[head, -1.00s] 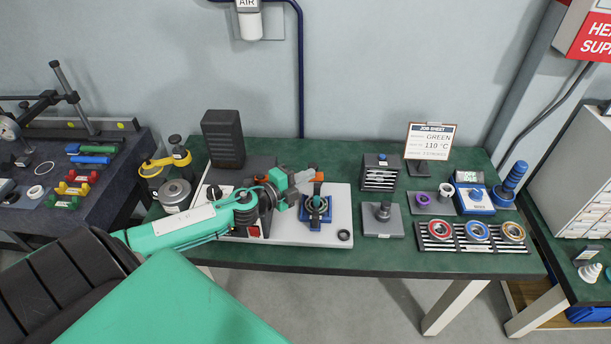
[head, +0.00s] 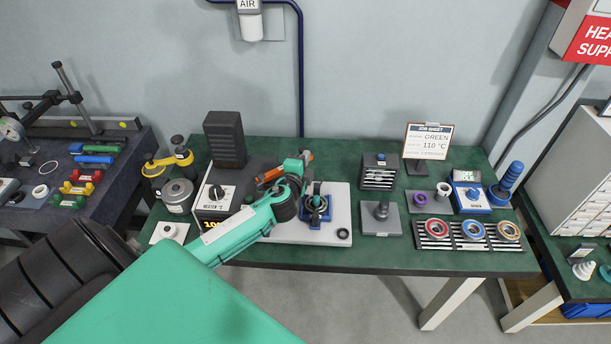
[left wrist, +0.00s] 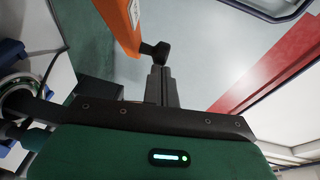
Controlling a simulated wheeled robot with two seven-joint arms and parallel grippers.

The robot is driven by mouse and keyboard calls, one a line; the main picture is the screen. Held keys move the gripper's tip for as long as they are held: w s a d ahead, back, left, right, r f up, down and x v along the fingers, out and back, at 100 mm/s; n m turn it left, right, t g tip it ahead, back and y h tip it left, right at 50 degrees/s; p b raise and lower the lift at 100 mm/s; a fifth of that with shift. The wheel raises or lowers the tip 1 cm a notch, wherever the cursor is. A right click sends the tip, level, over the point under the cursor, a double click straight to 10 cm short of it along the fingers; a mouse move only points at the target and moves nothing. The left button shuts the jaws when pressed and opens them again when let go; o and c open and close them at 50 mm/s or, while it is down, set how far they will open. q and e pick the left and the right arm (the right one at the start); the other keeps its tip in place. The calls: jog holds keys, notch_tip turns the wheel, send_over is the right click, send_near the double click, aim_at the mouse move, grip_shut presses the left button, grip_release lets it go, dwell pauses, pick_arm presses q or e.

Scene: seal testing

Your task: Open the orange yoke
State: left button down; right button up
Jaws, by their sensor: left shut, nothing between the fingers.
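The orange yoke (head: 271,174) shows as a short orange bar behind my left wrist, over the heater unit and left of the blue fixture (head: 327,208). Part of it is hidden by my arm. In the left wrist view the yoke (left wrist: 122,22) is a tilted orange bar with a black knob (left wrist: 157,50) by its end. My left gripper (head: 306,156) is at the back of the white plate, beside the yoke. Its fingers (left wrist: 161,82) are shut with nothing between them, close to the knob; whether they touch it I cannot tell. My right gripper is out of view.
The heater unit (head: 215,192) with a dial stands left of the fixture on the white plate (head: 338,190). A grey block with a post (head: 381,217) and a rack of rings (head: 436,243) stand further right.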

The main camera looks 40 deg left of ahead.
pick_arm(q)
jog(key=a+n+y, duration=0.1)
jog(key=w+a+n+g+y+b, duration=0.1)
jog(key=y, duration=0.1)
jog(key=w+a+n+g+y+b, duration=0.1)
jog(key=shift+a+f+n, duration=0.2)
jog(key=shift+n, duration=0.1)
jog(key=shift+w+a+r+n+g+y+b, duration=0.1)
jog(key=shift+w+a+n+g+y+b, duration=0.05)
jog(key=shift+a+n+g+y+b, duration=0.6)
jog(key=shift+w+a+r+n+g+y+b, duration=0.15)
jog(key=shift+a+n+g+y+b, duration=0.35)
jog(key=shift+a+g+y, duration=0.4)
jog(key=shift+d+f, duration=0.1)
